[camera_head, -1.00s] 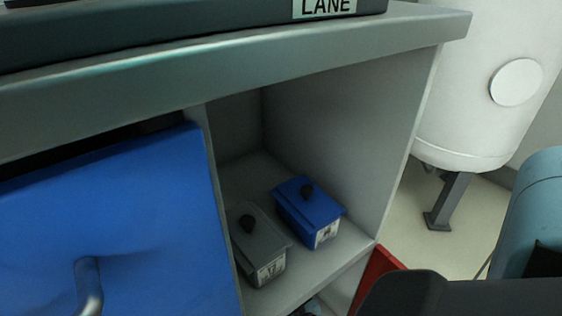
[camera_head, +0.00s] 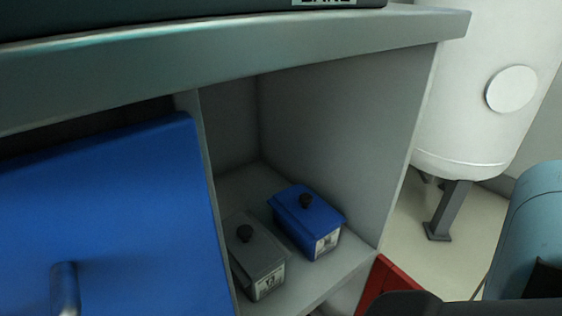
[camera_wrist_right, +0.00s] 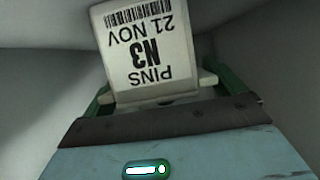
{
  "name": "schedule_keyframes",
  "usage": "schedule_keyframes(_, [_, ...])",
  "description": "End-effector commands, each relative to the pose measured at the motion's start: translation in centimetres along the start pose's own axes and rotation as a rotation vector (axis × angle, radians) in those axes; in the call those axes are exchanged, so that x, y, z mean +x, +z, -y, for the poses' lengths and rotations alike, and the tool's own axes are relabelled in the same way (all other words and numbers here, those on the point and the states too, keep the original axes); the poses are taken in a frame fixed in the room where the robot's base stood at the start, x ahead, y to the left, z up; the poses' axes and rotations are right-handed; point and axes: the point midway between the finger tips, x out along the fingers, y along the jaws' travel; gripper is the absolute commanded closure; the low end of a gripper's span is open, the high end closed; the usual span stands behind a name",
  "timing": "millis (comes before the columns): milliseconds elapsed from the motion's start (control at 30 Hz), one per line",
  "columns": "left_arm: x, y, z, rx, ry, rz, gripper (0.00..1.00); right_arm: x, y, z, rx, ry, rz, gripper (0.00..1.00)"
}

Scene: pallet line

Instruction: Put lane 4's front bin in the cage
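Two small lidded bins stand side by side in an open bay under a grey counter in the head view. One is blue (camera_head: 306,221), the other grey (camera_head: 256,257). Both have a black knob on the lid and a white front label too small to read surely. In the right wrist view, my right gripper (camera_wrist_right: 158,90) has a white labelled piece (camera_wrist_right: 148,45) between its fingers. Its upside-down print reads PINS, N3, 21 NOV. I cannot tell whether the fingers grip it. The body behind it is hidden. My left gripper is out of view. No cage is recognisable.
A blue panel with a metal handle (camera_head: 65,288) fills the left beside the bay. The counter edge (camera_head: 240,62) overhangs the bay. A red panel (camera_head: 379,282) is at lower right. A white tank (camera_head: 470,110) on a dark leg stands beyond, over clear floor.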

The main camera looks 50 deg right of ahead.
Motion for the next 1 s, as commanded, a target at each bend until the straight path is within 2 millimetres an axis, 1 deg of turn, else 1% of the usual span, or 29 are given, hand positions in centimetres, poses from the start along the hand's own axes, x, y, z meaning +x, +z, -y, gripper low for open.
schedule_keyframes(267, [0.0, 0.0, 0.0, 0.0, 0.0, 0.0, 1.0, -0.1, 0.0, 0.0, 0.0, 0.0, 0.001, 0.0])
schedule_keyframes(367, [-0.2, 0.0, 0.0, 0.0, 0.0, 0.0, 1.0, -0.3, -0.2, 0.0, 0.0, -0.001, 0.003, 0.0])
schedule_keyframes(467, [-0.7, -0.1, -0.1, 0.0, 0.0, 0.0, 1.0, -1.7, -0.1, 0.0, 0.0, -0.001, 0.005, 0.0])
schedule_keyframes(800, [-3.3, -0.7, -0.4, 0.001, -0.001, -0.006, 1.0, -8.5, -0.4, 0.0, 0.001, 0.0, 0.002, 0.0])
schedule_keyframes(900, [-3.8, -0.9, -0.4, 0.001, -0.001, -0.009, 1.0, -10.0, -0.4, 0.0, -0.001, -0.001, 0.002, 0.0])
schedule_keyframes(1000, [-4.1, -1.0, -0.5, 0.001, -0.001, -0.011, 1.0, -11.1, -0.3, 0.0, 0.001, -0.001, 0.001, 0.0])
